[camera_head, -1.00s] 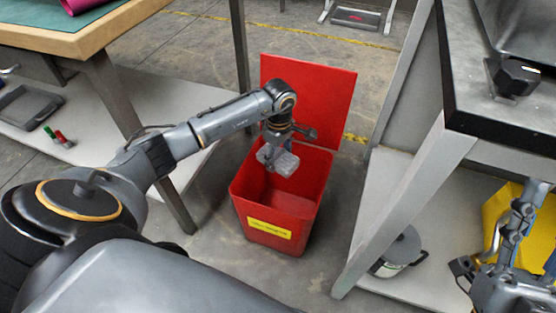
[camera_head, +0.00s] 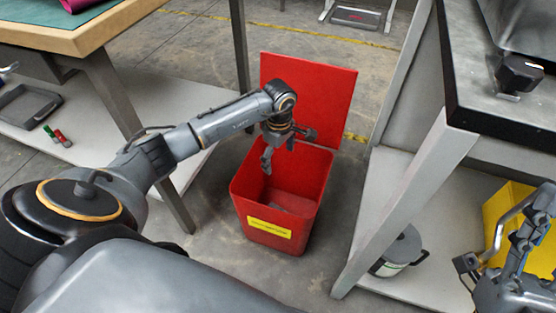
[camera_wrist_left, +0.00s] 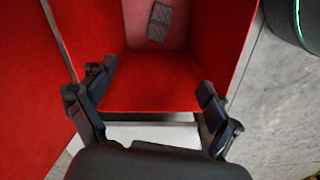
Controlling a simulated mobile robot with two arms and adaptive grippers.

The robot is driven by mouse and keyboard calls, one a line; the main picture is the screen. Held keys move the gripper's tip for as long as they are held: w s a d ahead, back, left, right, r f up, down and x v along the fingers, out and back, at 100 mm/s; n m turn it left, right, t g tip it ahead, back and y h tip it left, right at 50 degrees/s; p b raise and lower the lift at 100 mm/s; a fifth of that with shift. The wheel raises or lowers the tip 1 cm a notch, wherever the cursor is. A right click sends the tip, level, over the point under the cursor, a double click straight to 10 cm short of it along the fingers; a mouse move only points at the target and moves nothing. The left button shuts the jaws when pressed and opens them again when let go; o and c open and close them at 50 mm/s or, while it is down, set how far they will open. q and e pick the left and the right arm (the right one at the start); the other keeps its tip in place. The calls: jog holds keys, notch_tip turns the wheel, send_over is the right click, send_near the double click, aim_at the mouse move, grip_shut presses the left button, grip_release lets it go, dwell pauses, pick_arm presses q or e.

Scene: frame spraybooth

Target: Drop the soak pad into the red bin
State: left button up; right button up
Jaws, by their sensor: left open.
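The red bin (camera_head: 276,241) stands on the floor with its lid (camera_head: 310,92) raised at the back and a yellow label on its front. The grey soak pad (camera_head: 292,208) lies inside, low in the bin and partly hidden by the front wall. It also shows in the left wrist view (camera_wrist_left: 160,20) on the bin's floor, at the top of the picture. My left gripper (camera_head: 279,155) is open and empty above the bin's opening, with its fingers spread apart in the left wrist view (camera_wrist_left: 157,80). My right gripper (camera_head: 490,262) is at the lower right edge, partly cut off.
A wooden-edged table (camera_head: 85,38) is at the left, with a lower shelf holding a dark tray (camera_head: 28,104). A dark-topped bench (camera_head: 490,120) is at the right, with a lidded pot (camera_head: 402,250) and a yellow container (camera_head: 497,205) below. Clear floor surrounds the bin.

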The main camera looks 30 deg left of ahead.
pick_arm(q)
notch_tip(320, 180, up, 12)
dwell(0.6)
